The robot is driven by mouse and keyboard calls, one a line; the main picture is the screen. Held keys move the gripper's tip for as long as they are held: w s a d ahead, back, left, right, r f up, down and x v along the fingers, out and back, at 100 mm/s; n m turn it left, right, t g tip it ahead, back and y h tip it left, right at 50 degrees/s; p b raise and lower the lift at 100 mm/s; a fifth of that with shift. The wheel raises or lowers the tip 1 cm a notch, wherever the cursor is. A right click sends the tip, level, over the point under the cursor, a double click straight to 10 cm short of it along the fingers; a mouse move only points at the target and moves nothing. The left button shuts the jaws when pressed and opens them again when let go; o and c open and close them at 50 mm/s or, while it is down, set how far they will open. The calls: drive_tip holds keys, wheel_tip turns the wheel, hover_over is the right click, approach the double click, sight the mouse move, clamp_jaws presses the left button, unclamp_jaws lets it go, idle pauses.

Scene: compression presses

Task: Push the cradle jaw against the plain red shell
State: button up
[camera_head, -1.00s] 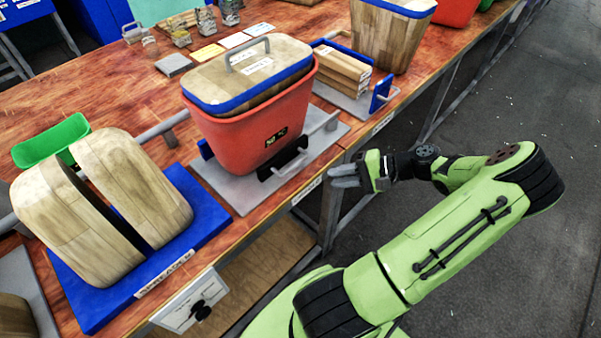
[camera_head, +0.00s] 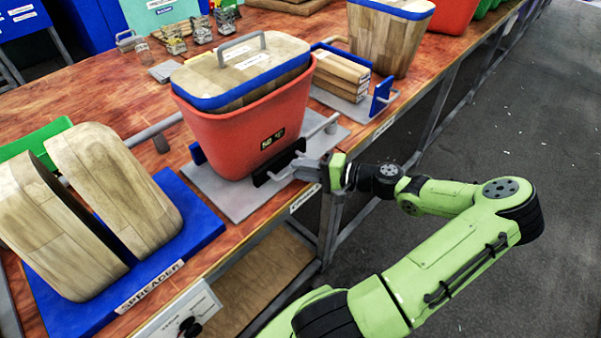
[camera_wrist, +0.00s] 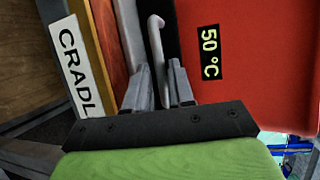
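The red shell (camera_head: 245,130) sits on a grey base plate on the bench, a wooden block with a blue rim and grey handle nested in its top. The black cradle jaw (camera_head: 272,166) stands at the shell's near side; I cannot tell whether they touch. A light grey bar handle (camera_wrist: 157,48) sticks out from the jaw towards me. My gripper (camera_head: 306,168) is at this handle. In the wrist view my gripper (camera_wrist: 163,88) has its fingers apart, one on each side of the bar, with gaps showing. The shell (camera_wrist: 255,60) carries a "50 °C" label there.
A blue spreader base (camera_head: 190,215) with two wooden halves stands at left. A small press with stacked wooden boards (camera_head: 340,72) and a wooden bin (camera_head: 390,40) stand further back. The bench's front edge, with a "CRADLE" label (camera_wrist: 73,60), lies close to my gripper.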

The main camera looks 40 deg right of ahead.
drive_tip(key=shift+w+a+f, duration=0.1)
drive_tip(key=shift+w+a, duration=0.05)
drive_tip(key=shift+w, duration=0.2)
drive_tip(key=shift+c, duration=0.2)
